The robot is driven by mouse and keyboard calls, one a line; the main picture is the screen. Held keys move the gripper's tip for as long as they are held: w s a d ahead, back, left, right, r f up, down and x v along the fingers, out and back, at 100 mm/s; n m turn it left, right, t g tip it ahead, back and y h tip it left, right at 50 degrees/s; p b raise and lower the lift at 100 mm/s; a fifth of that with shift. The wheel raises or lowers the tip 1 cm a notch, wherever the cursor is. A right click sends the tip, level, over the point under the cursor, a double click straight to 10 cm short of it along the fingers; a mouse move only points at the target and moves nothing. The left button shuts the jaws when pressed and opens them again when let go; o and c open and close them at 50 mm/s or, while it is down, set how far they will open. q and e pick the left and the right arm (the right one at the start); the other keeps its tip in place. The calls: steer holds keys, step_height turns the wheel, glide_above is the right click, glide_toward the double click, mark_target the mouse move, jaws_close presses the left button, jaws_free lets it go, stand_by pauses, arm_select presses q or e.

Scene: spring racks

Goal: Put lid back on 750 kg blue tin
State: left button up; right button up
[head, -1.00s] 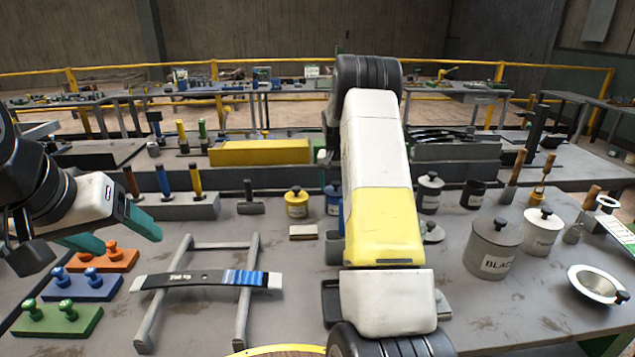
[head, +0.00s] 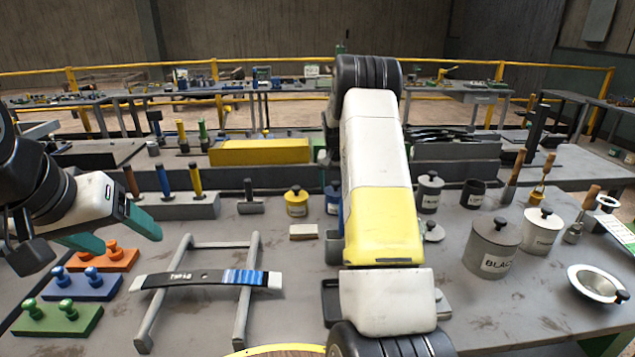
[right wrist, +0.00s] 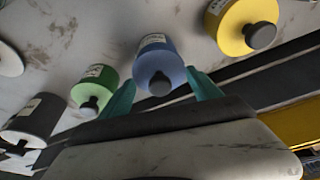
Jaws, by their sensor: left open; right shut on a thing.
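The blue tin (head: 333,203) stands on the bench in the head view, mostly hidden behind my right arm. In the right wrist view the blue tin (right wrist: 152,42) shows its label and, at its top, a blue lid (right wrist: 160,70) with a dark knob. My right gripper (right wrist: 163,91) has a teal finger on either side of the lid and is shut on it. The lid looks in line with the tin's mouth; I cannot tell whether it is fully seated. My left gripper (head: 112,235) is open and empty, above the colored peg blocks at the left.
A yellow tin (head: 297,202) stands left of the blue one; a green tin (right wrist: 95,92) shows on its other side. A large grey tin (head: 490,247) and white tin (head: 541,233) stand at the right. A rack (head: 245,310) holding a leaf spring lies at front left.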

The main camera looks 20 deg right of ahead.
stand_by(0.3)
steer(key=o, duration=1.6)
steer(key=shift+r, duration=3.5)
jaws_close()
